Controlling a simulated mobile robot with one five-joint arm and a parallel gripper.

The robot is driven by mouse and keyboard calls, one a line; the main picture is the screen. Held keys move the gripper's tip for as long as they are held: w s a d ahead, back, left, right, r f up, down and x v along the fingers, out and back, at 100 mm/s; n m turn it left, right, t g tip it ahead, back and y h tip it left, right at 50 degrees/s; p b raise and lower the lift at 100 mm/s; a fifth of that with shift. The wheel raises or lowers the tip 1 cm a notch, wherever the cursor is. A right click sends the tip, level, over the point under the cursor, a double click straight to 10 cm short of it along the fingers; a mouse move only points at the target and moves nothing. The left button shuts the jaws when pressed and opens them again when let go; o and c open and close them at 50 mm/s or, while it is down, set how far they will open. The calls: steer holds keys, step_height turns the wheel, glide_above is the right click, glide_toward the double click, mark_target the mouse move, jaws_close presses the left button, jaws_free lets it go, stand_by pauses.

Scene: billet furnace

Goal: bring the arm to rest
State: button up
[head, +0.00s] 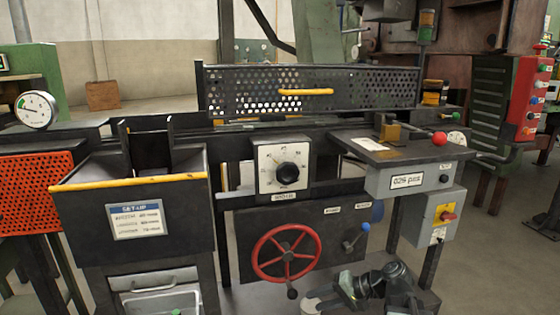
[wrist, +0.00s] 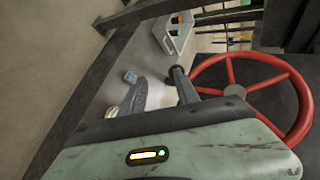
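My arm and gripper (head: 348,286) are low at the bottom of the head view, in front of the machine and right of the red handwheel (head: 287,253). In the wrist view a worn grey-green housing with a small lit display fills the bottom. The red handwheel (wrist: 262,90) is at the right of that view, with a dark handle (wrist: 177,76) beside it. I cannot tell whether the gripper touches the wheel or handle. No held object is visible.
A black hopper with a yellow edge (head: 130,183) stands at the left, above a metal tray (head: 165,302). The tray also shows in the wrist view (wrist: 168,42). A grey control box (head: 407,180) and a blue-knobbed lever (head: 365,228) are right of the wheel. Open floor lies farther right.

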steer(key=s+a+f+n+g+h, duration=0.3)
steer(key=s+a+f+h, duration=0.2)
steer(key=a+f, duration=0.15)
steer(key=s+d+f+h, duration=0.1)
steer(key=d+f+h, duration=0.3)
steer(key=d, duration=0.5)
step_height(320, 180, up, 39)
steer(key=d+h+p, duration=0.1)
steer(key=p, duration=3.7)
steer(key=shift+s+d+g, duration=0.15)
steer(key=shift+d+g, duration=0.15)
steer(key=shift+d, duration=0.05)
